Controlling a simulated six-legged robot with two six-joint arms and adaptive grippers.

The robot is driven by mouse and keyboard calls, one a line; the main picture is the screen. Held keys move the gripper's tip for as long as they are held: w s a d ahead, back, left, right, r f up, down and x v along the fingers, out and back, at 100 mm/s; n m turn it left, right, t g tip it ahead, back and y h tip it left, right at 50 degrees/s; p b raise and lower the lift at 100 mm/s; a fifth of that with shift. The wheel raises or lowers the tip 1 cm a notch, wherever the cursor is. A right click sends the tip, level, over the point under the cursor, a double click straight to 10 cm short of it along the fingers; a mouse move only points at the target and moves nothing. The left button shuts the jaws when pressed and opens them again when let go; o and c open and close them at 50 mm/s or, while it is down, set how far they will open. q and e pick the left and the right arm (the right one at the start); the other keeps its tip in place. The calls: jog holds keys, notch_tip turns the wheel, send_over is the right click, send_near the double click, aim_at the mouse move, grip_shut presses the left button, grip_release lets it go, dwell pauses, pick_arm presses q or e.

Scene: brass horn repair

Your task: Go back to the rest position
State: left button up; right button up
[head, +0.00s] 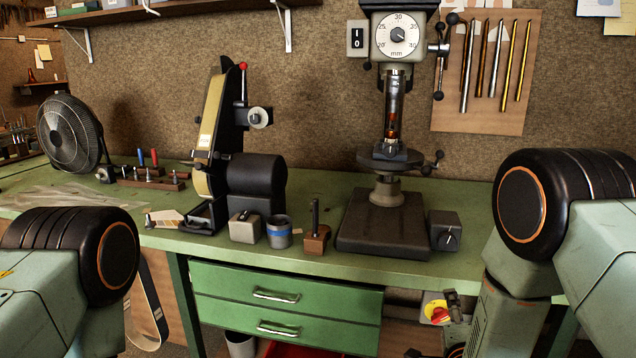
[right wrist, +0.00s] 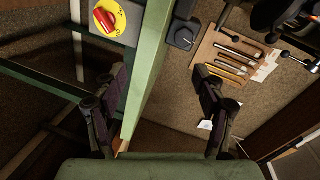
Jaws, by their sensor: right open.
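My right gripper (right wrist: 160,85) shows in the right wrist view with its two dark fingers spread wide apart and nothing between them. The green bench edge passes behind the gap between the fingers. In the head view, dark parts at the bottom right, near the red and yellow switch (head: 437,312), look like this gripper, low in front of the bench. My left arm comes in at the left edge of the head view, but its gripper is out of the picture.
The green bench (head: 330,262) carries a drill press (head: 385,225), a belt sander (head: 212,130), a fan (head: 70,135), a blue-banded cup (head: 279,232) and small blocks. Green drawers (head: 275,312) sit below its front edge. Several rods hang on a wall board (head: 480,115).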

jog(key=s+a+f+n+g+y+b, duration=0.1)
jog(key=s+a+f+n+g+y, duration=0.2)
jog(key=s+f+n+g, duration=0.85)
jog(key=s+f+n+g+b, duration=0.1)
jog(key=s+f+n, duration=0.1)
jog(key=s, duration=0.7)
jog(key=s+a+f+n+g, duration=0.1)
jog(key=s+f, duration=0.4)
jog(key=s, duration=0.5)
jog(key=s+f+n+g+y+b, duration=0.1)
jog(key=s+f+n, duration=0.2)
jog(key=s, duration=0.6)
jog(key=shift+s+a+f+g+b, duration=0.15)
jog(key=shift+s+a+g+b, duration=0.1)
jog(key=shift+s+g+b, duration=0.15)
